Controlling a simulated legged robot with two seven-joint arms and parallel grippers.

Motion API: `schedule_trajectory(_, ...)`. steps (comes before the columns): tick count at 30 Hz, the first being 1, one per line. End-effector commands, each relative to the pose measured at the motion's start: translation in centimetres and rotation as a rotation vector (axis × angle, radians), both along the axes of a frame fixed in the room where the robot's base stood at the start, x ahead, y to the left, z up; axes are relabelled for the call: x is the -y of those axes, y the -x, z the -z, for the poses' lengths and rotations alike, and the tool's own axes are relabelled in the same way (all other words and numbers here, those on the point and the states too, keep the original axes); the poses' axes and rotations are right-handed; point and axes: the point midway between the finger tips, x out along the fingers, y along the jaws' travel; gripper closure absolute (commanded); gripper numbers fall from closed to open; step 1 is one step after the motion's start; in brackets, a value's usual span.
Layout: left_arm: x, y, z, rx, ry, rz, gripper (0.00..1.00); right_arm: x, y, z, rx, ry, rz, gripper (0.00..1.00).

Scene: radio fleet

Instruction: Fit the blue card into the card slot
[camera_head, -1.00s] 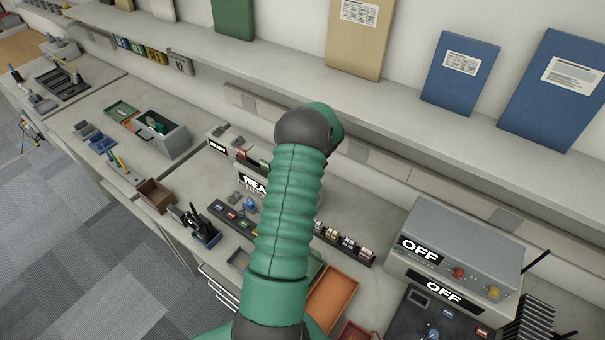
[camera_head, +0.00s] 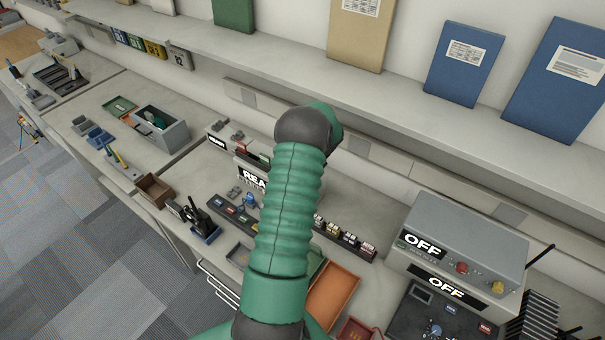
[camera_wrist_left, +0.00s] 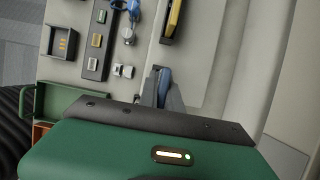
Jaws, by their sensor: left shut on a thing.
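My left gripper (camera_wrist_left: 163,90) has its grey fingers shut on a thin blue piece, the blue card (camera_wrist_left: 165,82), of which only a narrow part shows in the left wrist view. Pale worktop lies beyond the fingertips. In the head view my green arm covers the gripper and the card. I cannot make out the card slot for certain; a dark holder with a yellow piece (camera_wrist_left: 173,18) lies beyond the fingers in the wrist view. My right gripper is not in view.
A grey box marked OFF (camera_head: 465,235) stands on the right. An orange tray (camera_head: 332,296) lies just right of my arm. A row of small coloured blocks (camera_head: 345,238) sits behind it. A shelf with blue binders (camera_head: 462,62) runs along the wall above.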

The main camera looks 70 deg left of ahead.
Motion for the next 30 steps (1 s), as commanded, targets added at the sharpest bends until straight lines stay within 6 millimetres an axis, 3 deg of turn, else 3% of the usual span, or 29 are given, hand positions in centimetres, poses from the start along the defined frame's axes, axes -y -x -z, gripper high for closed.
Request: schedule_trajectory(30, -0.03, 0.04, -0.02, 0.000, -0.001, 0.000, 1.00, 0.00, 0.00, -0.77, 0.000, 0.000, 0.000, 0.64)
